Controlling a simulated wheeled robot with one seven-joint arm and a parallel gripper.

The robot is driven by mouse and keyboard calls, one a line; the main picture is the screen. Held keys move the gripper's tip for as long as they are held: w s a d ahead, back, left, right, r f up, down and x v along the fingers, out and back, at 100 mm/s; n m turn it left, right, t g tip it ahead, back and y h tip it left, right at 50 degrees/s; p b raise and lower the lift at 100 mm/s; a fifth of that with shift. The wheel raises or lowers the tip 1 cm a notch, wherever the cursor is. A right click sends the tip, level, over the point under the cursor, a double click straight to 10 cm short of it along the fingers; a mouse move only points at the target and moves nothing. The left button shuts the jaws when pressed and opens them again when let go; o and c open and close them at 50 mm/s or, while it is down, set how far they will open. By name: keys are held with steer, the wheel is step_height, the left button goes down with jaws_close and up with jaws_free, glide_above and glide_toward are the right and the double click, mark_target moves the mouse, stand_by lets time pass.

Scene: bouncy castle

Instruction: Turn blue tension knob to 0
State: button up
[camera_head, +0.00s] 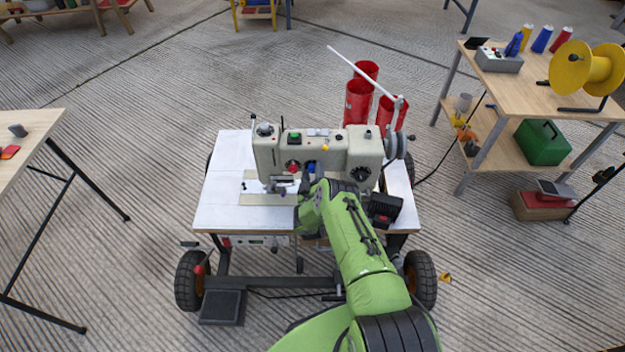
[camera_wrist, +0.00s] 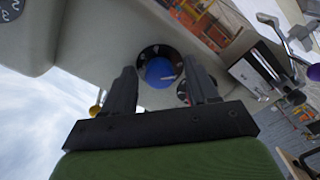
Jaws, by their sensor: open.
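The sewing machine (camera_head: 318,150) stands on a white-topped wheeled table (camera_head: 226,195). Its blue tension knob (camera_wrist: 160,72) sits on a dark dial plate with pale marks in the wrist view; the pointer setting is too small to read. The knob also shows as a small blue spot in the head view (camera_head: 311,167). My gripper (camera_wrist: 162,80) is open, with one dark finger on each side of the knob as seen in the wrist view. I cannot tell whether the fingers touch it. In the head view my green arm hides most of the gripper in front of the machine.
A red knob (camera_head: 293,167) is left of the blue one, and a black dial (camera_head: 361,174) is to its right. Red thread cones (camera_head: 358,102) stand behind the machine. A side table (camera_head: 535,95) at the right holds a yellow spool (camera_head: 580,70). The floor around is mostly clear.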

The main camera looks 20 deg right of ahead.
steer(key=p+v, duration=0.7)
steer(key=v, duration=0.8)
steer(key=shift+s, duration=0.3)
steer(key=shift+a, duration=0.1)
